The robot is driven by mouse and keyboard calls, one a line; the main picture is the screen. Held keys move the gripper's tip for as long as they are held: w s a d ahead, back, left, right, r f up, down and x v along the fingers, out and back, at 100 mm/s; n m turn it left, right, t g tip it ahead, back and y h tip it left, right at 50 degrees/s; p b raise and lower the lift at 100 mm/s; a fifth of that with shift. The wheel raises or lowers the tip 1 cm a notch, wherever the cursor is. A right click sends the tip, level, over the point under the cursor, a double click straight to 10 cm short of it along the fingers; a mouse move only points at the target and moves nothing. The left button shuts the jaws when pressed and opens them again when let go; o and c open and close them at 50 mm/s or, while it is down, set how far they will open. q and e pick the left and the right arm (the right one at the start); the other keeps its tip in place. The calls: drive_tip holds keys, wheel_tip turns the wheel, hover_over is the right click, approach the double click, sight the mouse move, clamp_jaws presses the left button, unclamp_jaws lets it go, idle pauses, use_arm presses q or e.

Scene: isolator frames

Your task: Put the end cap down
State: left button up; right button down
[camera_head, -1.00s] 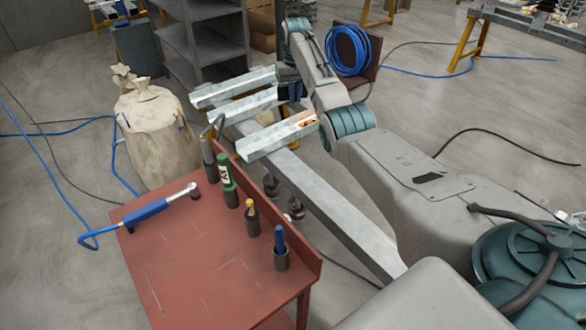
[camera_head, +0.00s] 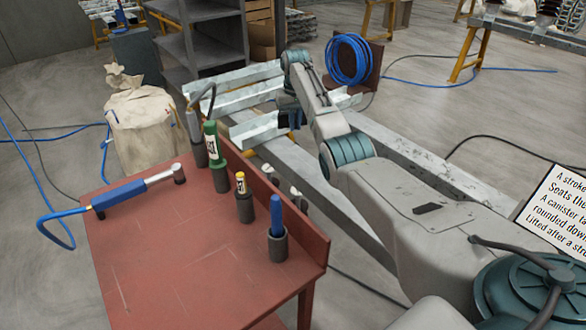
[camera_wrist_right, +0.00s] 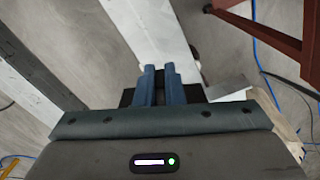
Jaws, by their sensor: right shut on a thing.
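My right gripper (camera_head: 294,118) is low beside the grey metal channels, mostly behind its own wrist in the head view. In the right wrist view its two blue fingers (camera_wrist_right: 159,70) are close together over a pale beam (camera_wrist_right: 150,30). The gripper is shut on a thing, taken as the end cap. Dark edges show on both sides of the fingers, but I cannot tell whether they belong to the cap, whose shape is hidden. My left gripper is not in view.
Grey channels (camera_head: 233,97) lie across a long steel beam (camera_head: 400,150). A white sign (camera_head: 556,212) is at right.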

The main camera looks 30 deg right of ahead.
hover_over(295, 159)
wheel_tip(295, 159, down, 8)
drive_tip(key=shift+f, duration=1.45)
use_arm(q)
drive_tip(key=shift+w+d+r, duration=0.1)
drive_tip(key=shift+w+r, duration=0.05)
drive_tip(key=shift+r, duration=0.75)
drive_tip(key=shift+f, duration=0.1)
use_arm(e)
drive_tip(key=c, duration=1.5)
unclamp_jaws()
drive_tip(key=shift+f+b, duration=0.1)
drive_tip(key=shift+b, duration=0.2)
drive_tip(key=shift+c, duration=0.2)
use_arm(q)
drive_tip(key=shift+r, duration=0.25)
